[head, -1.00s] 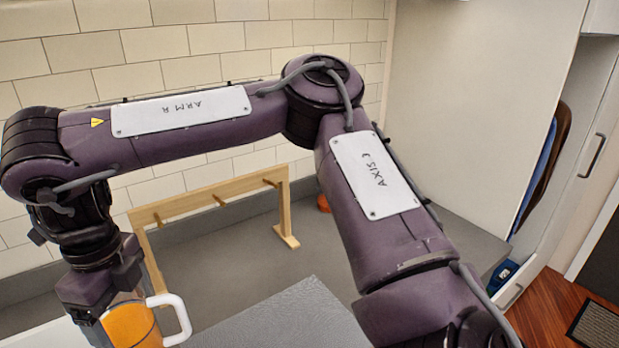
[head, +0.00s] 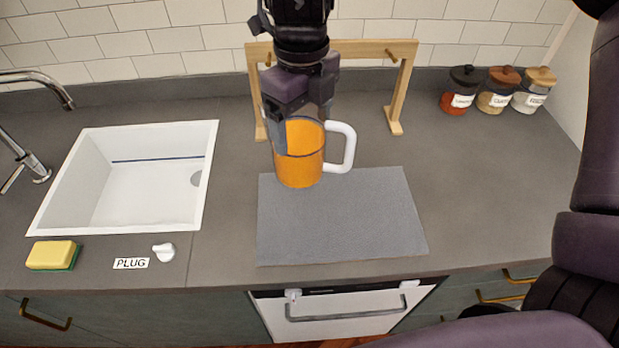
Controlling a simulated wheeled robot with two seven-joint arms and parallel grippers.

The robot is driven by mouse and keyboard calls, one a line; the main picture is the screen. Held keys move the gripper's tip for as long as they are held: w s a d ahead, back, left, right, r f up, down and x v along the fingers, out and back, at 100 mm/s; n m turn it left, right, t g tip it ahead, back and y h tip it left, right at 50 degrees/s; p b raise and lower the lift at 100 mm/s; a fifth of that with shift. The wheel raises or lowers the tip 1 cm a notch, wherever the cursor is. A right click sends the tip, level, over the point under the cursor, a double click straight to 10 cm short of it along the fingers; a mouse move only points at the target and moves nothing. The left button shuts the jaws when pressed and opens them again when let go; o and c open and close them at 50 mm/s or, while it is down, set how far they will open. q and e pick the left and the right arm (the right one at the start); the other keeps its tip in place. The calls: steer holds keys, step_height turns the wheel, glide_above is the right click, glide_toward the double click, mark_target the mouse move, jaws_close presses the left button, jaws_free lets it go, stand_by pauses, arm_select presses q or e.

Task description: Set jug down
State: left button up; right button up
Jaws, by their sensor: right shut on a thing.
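The jug (head: 299,160) is clear with orange contents and a white handle on its right side. It is upright at the back left part of a grey mat (head: 345,225). I cannot tell whether its base touches the mat or hangs just above it. My right gripper (head: 297,122) comes down from above and is shut on the jug at its rim and left wall. One dark finger shows along the jug's left side; the other finger is mostly hidden. My left gripper is not in view.
A wooden rack (head: 400,90) with pegs stands behind the jug. A white sink (head: 150,175) is to the left, with a sponge (head: 52,255) and a white plug knob (head: 163,252) in front. Several lidded jars (head: 497,90) stand at the back right. The mat's right part is clear.

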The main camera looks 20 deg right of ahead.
mark_target(305, 176)
step_height(305, 176, down, 10)
steer(key=shift+d+f, duration=0.1)
steer(key=shift+f, duration=0.05)
step_height(305, 176, down, 3)
steer(key=shift+s+r, duration=0.1)
steer(key=shift+f, duration=0.45)
steer(key=shift+f+b, duration=0.15)
steer(key=shift+b, duration=0.2)
steer(key=o, duration=2)
steer(key=shift+c, duration=0.2)
step_height(305, 176, up, 12)
steer(key=shift+r, duration=0.1)
